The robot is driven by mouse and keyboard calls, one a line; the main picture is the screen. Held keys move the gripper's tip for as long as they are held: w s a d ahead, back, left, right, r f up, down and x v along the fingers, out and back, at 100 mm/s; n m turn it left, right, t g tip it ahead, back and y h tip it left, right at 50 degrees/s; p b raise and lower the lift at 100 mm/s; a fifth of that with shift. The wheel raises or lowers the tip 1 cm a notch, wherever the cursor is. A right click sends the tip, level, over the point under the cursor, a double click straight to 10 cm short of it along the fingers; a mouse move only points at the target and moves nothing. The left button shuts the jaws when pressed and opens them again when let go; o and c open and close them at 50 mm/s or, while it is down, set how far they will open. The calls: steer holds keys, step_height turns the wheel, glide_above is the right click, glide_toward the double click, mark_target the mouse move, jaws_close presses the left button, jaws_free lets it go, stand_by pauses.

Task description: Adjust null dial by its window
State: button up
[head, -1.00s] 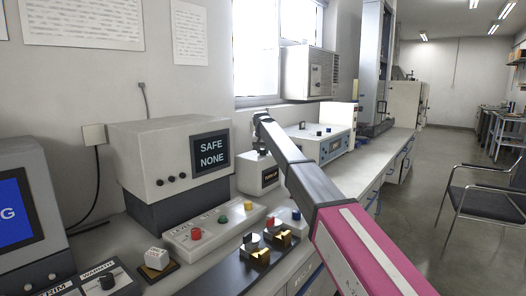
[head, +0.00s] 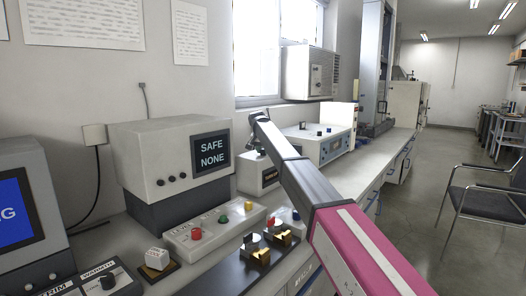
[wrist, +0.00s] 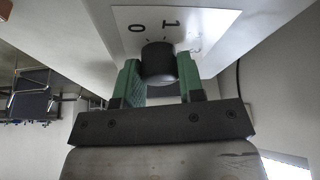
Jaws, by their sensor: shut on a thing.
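In the wrist view my gripper (wrist: 160,72) has its two green fingers on either side of a dark round knob (wrist: 158,56), shut on it. The knob stands on a white plate (wrist: 185,20) marked with 0 and 1, with another faint mark to the right. In the head view my arm reaches down to a small pale box (head: 249,176) with a dark window (head: 270,175) showing small orange characters, too small to read. The arm partly covers the box and window. A bit of green from my gripper (head: 260,151) shows above the box.
A larger instrument (head: 172,160) left of the box shows SAFE NONE on its screen (head: 211,152). A button panel (head: 215,228) and brass-coloured blocks (head: 258,257) lie in front. Another instrument (head: 322,143) stands behind the arm. A chair (head: 487,200) is at the right.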

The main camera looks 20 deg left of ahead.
steer(key=o, duration=0.9)
steer(key=shift+r, duration=0.15)
steer(key=v, duration=1)
steer(key=shift+s+r, duration=0.1)
steer(key=shift+r, duration=0.2)
